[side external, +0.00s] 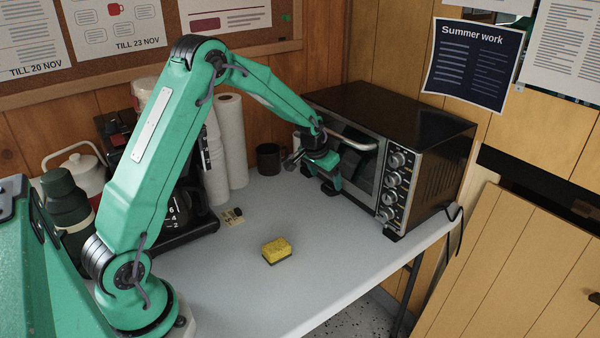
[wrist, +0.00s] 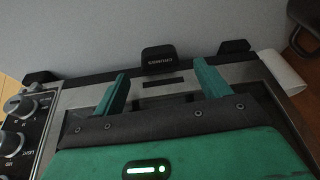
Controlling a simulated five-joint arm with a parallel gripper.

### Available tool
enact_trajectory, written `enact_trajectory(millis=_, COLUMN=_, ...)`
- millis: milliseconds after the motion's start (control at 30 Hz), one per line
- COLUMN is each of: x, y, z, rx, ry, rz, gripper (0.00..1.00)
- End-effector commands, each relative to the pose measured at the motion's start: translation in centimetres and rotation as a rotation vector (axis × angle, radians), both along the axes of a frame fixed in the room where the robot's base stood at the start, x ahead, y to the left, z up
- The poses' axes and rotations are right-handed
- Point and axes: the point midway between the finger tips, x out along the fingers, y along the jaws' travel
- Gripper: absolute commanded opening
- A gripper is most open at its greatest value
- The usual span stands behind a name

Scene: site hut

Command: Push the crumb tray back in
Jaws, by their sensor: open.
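The toaster oven (side external: 425,125) stands at the back right of the table, its door and knobs facing left and front. In the wrist view a black tab with white lettering (wrist: 158,60) sticks out at the oven's lower front edge; it looks like the crumb tray's handle. How far the tray is out is hard to tell. In the side view the tray is not clearly made out behind my gripper. My gripper (side external: 325,172) is low in front of the oven door. It also shows in the wrist view (wrist: 160,69), open and empty, one finger on each side of the tab.
The oven's door handle (side external: 352,140) juts out close to my wrist. A yellow sponge (side external: 277,250) lies on the white table (side external: 330,270). A dark mug (side external: 269,158), paper towel rolls (side external: 231,140) and a coffee maker (side external: 180,215) stand behind and left. The front middle is mostly free.

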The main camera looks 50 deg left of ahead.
Motion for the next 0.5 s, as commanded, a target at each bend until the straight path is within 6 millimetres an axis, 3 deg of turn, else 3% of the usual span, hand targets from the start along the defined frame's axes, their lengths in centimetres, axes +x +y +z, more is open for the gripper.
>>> enact_trajectory(millis=67, x=-0.4, y=0.0, z=1.2, rx=0.001, ry=-0.004, rz=0.001, gripper=0.75)
enact_trajectory(millis=500, x=-5.7, y=-1.4, z=0.8, rx=-0.001, ry=0.002, rz=0.001, gripper=0.75)
